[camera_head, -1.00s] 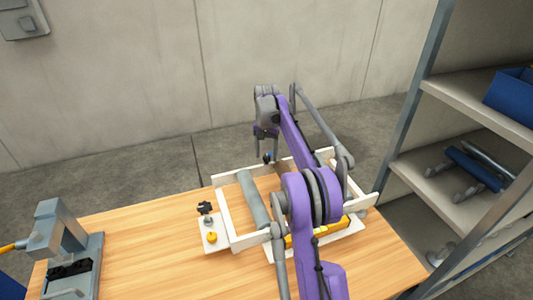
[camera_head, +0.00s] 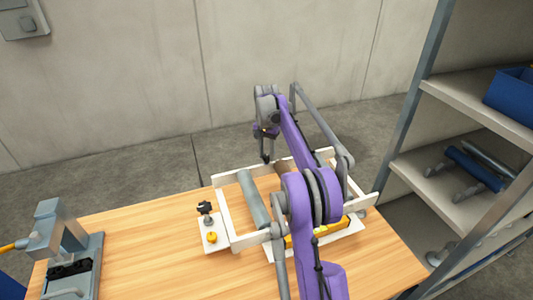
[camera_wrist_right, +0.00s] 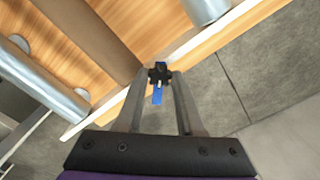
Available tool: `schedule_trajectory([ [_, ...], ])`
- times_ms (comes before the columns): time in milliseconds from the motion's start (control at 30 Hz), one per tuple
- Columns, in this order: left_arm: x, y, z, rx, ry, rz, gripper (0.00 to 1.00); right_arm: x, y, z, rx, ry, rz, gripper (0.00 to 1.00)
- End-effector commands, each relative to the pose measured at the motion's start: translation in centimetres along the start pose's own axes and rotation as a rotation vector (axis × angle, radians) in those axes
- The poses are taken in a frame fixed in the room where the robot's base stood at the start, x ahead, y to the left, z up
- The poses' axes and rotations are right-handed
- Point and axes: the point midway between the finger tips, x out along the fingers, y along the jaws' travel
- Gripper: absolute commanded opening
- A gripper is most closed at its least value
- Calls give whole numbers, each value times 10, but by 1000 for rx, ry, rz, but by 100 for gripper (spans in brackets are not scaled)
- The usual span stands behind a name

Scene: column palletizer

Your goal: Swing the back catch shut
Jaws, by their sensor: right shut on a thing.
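The back catch, a black knob with a blue lever (camera_wrist_right: 157,96), sits at the back edge of the white frame (camera_head: 222,210) in the right wrist view. In the head view it is mostly hidden by my gripper. My right gripper (camera_wrist_right: 160,80) has its fingertips around the black knob and is shut on it. In the head view my right gripper (camera_head: 267,158) points down at the frame's back edge, with my purple arm crossing over the frame. My left gripper is not in view.
A grey roller (camera_head: 254,202) lies across the frame. A white plate with a black knob (camera_head: 205,207) and a yellow knob (camera_head: 211,238) is left of it. A grey clamp device (camera_head: 58,235) stands at the table's left. A shelf (camera_head: 470,150) stands close on the right.

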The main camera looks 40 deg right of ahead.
Motion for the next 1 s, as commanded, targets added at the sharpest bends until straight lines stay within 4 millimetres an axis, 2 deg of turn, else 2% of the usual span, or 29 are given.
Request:
schedule_trajectory([
  [600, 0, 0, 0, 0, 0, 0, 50, -1, 0, 0, 515, 1, -1, 0],
  [1000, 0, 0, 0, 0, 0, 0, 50, -1, 0, 0, 724, 1, -1, 0],
])
